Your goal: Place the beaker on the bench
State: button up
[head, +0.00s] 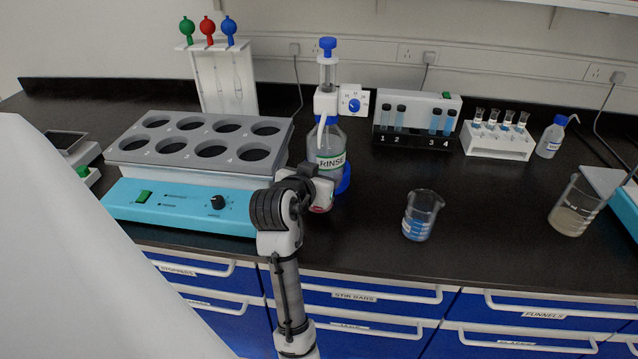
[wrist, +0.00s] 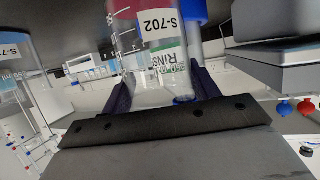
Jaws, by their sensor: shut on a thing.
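My gripper (head: 322,192) is at the front of the rinse bottle (head: 328,145), low over the bench; my arm hides its fingers in the head view. In the wrist view my gripper (wrist: 162,88) is shut on a clear glass beaker (wrist: 142,62) with an S-702 label and some red at its top edge in the picture. The green rinse label shows through or behind the glass. Whether the held beaker touches the bench (head: 370,240) cannot be told. A beaker of blue liquid (head: 420,218) stands on the bench to the right.
A beaker of tan liquid (head: 575,208) stands at the far right. A grey block with round wells on a blue base unit (head: 180,207) is at the left. Vial racks (head: 498,143) stand at the back. Bare bench lies between the gripper and the blue beaker.

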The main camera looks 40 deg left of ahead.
jog(key=shift+f+p, duration=0.3)
jog(key=shift+f, duration=1.2)
jog(key=shift+f, duration=0.1)
jog(key=shift+f, duration=0.15)
jog(key=o, duration=1)
